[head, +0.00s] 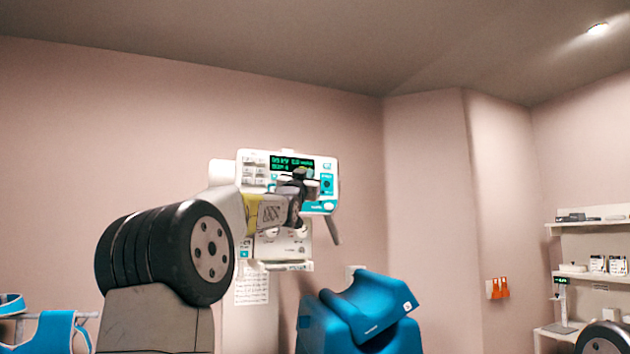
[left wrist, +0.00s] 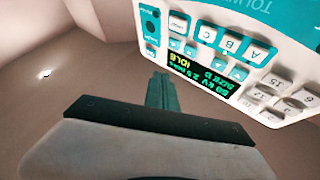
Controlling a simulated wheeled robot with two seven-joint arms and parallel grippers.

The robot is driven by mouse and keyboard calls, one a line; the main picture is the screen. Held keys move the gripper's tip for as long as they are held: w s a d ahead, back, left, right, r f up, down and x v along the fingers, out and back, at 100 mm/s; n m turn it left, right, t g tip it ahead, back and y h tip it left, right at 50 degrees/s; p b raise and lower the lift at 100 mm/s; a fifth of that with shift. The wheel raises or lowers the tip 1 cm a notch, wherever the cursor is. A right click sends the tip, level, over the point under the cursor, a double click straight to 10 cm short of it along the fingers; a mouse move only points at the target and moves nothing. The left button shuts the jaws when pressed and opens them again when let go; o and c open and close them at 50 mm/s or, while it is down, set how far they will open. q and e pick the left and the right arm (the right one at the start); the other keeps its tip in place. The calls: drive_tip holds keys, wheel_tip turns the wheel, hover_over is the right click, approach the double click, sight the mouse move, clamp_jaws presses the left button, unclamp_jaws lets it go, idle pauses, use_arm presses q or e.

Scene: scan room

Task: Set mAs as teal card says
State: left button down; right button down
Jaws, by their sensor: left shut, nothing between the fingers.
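A white control panel with teal trim (head: 331,165) is mounted high in front of the pink wall. In the left wrist view the panel (left wrist: 240,50) appears upside down, with A, B and C buttons, teal arrow keys, number keys and a display (left wrist: 203,75) showing IDLE in yellow and green figures. My left gripper (head: 300,177) is in front of the panel's lower middle, shut and empty. Its closed fingers also show in the left wrist view (left wrist: 161,91); contact cannot be told. I cannot make out a teal card.
A white unit (head: 290,244) hangs below the panel, with a written sheet (head: 252,288) under it. A blue padded piece (head: 365,310) stands below right. Shelves (head: 592,278) with small items are at the far right.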

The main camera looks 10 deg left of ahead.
use_arm(q)
drive_tip(key=s+d, duration=0.2)
drive_tip(key=s, duration=0.1)
drive_tip(key=shift+s, duration=0.1)
idle(0.4)
drive_tip(key=w+a, duration=0.4)
drive_tip(key=w, duration=0.3)
drive_tip(key=shift+w+a, duration=0.2)
drive_tip(key=shift+a, duration=0.2)
drive_tip(key=shift+w+a, duration=0.1)
idle(2.0)
drive_tip(key=shift+w+a, duration=0.15)
drive_tip(key=shift+w, duration=0.1)
